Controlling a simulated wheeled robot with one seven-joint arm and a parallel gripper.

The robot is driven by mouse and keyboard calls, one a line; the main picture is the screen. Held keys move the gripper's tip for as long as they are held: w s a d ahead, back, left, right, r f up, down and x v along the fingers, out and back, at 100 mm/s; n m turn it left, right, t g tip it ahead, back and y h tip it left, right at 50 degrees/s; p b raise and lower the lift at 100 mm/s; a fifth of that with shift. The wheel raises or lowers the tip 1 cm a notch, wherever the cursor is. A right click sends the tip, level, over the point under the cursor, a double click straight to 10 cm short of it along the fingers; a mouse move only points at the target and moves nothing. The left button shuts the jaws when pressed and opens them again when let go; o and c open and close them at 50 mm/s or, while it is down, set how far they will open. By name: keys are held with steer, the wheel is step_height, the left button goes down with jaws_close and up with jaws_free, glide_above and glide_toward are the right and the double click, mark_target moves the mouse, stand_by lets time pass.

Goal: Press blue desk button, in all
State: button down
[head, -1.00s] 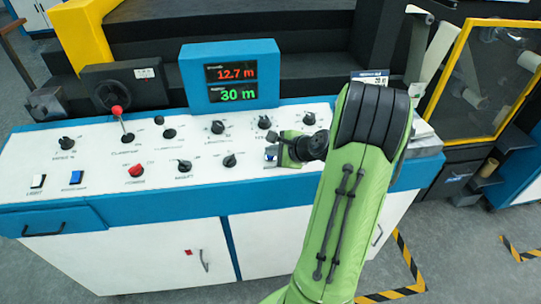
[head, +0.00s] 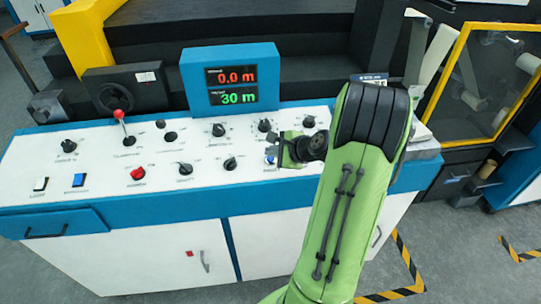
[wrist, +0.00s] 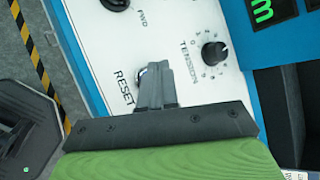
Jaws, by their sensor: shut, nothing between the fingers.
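A blue button (head: 270,159) sits on the white desk panel just left of my gripper in the head view. In the wrist view, a small button (wrist: 141,79) beside the RESET label is partly hidden by my fingers. My gripper (head: 279,151) is shut and empty, its fingertips (wrist: 152,72) right over that button. I cannot tell whether they touch it. Another blue switch (head: 79,180) is at the left front of the panel, far from my gripper. The display (head: 231,85) reads 0.0 m in red and 30 m in green.
A red button (head: 137,174), a white switch (head: 41,184), several black knobs (head: 219,130) and a red-topped lever (head: 119,114) stand on the panel. A TENSION knob (wrist: 214,53) is near my fingers. A yellow-framed guard (head: 490,85) stands at the right.

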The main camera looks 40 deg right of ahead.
steer(key=r+p, duration=0.4)
steer(key=r, duration=0.1)
steer(key=shift+s+a, duration=0.25)
steer(key=shift+s, duration=0.1)
steer(key=shift+f, duration=0.1)
stand_by(0.6)
